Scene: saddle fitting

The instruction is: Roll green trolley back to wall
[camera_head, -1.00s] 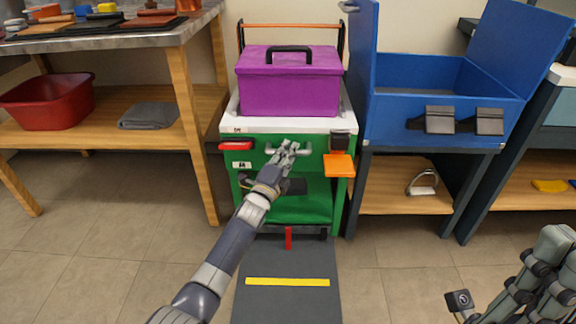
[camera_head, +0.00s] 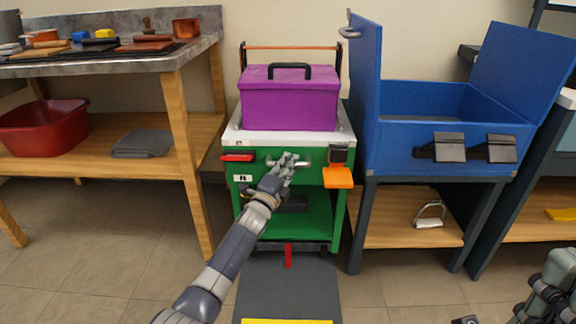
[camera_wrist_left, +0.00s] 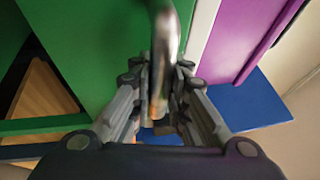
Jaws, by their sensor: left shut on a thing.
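The green trolley (camera_head: 246,216) stands between the wooden workbench and the blue chest's stand, with its back near the wall. It has a white top, and a purple toolbox (camera_head: 288,108) with a black handle sits on it. My left gripper (camera_head: 287,163) is at the metal handle on the trolley's front. In the left wrist view my left gripper (camera_wrist_left: 160,110) is shut on that handle (camera_wrist_left: 168,45). A red pedal (camera_head: 288,256) shows low at the trolley's front. Part of my right arm shows at the lower right; its fingertips are not clear.
The wooden workbench (camera_head: 178,110) stands left, with a red basin (camera_head: 42,128) and grey cloth (camera_head: 142,144) on its shelf. The open blue chest (camera_head: 390,150) is close on the right. A dark floor mat (camera_head: 290,290) lies in front of the trolley.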

